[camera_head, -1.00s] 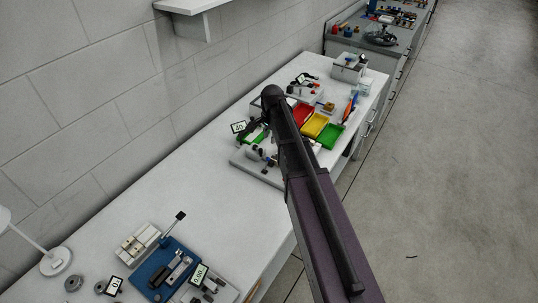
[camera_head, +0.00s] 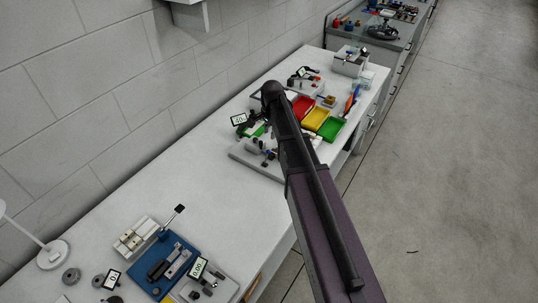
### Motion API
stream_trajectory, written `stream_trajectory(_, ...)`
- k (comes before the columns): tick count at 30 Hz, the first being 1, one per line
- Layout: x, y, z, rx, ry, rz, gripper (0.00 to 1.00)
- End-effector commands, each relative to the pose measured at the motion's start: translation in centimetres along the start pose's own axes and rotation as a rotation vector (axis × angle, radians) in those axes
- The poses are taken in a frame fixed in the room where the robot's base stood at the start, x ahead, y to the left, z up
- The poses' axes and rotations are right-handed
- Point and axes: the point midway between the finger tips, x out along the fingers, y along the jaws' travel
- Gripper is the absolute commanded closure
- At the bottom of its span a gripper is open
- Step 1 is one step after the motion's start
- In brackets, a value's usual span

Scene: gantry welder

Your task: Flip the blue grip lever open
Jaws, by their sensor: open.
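I cannot clearly make out a blue grip lever. A blue base plate (camera_head: 166,268) lies on the near part of the bench, with a thin upright lever with a black tip (camera_head: 179,209) at its back edge. My arm reaches up over the bench from the lower right. My gripper (camera_head: 253,130) is partly hidden by the arm's end. It is open, above or beside a grey fixture plate (camera_head: 243,156) with small metal parts. The arm covers part of that fixture.
Red (camera_head: 303,106), yellow (camera_head: 317,119) and green (camera_head: 332,129) trays stand right of the arm. A grey box (camera_head: 350,64) is farther back. A lamp (camera_head: 53,254) stands at the near left. The white bench (camera_head: 130,205) is clear between the fixtures. A wall shelf (camera_head: 190,15) overhangs.

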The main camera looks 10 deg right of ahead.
Motion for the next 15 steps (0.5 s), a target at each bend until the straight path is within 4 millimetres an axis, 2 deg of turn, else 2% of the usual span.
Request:
stream_trajectory(1,0.8,0.0,0.0,0.0,0.0,0.0,0.6)
stream_trajectory(15,4.4,0.0,0.0,0.0,0.0,0.0,0.6)
